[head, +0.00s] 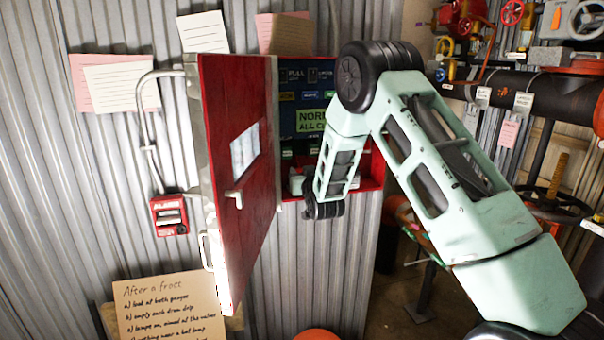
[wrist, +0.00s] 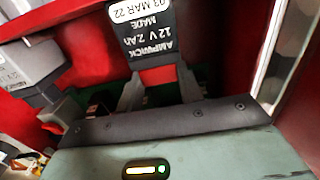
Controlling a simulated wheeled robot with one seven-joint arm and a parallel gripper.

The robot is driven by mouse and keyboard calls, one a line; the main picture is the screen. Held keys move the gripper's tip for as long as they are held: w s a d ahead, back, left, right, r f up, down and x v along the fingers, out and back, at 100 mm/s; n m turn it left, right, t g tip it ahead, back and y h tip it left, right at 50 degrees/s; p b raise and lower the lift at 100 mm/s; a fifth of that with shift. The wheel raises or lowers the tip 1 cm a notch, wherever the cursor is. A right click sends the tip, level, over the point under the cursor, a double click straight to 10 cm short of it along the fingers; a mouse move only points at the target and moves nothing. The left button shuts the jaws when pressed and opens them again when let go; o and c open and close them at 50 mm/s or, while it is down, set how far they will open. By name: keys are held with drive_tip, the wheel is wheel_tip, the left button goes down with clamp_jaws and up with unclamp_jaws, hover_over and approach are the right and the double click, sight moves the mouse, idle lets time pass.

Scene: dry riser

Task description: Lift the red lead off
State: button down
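My gripper (wrist: 160,82) is in the red wall box (head: 372,180), and in the head view my arm hides its end. In the wrist view its two grey fingers stand apart, with their tips at the end of a dark battery (wrist: 145,28) labelled 12 V 7 Ah, its print upside down. A red patch (wrist: 160,75) shows between the fingers. I cannot tell whether it is the red lead or red metal behind, or whether the fingers touch it. I see no wire clearly.
The box's red door (head: 237,170) stands open at the left. A grey block marked 12 V (wrist: 35,65) is close to my gripper in the wrist view. A red wall panel (wrist: 240,30) is close on the other side. Pipes and valves (head: 520,95) fill the right.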

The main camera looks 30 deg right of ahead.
drive_tip(key=shift+r, duration=1.25)
drive_tip(key=c, duration=1)
unclamp_jaws()
drive_tip(key=shift+r, duration=0.1)
drive_tip(key=shift+c, duration=0.2)
drive_tip(key=shift+s, duration=0.1)
drive_tip(key=b+v, duration=0.5)
drive_tip(key=v, duration=1.2)
drive_tip(key=shift+s, duration=0.1)
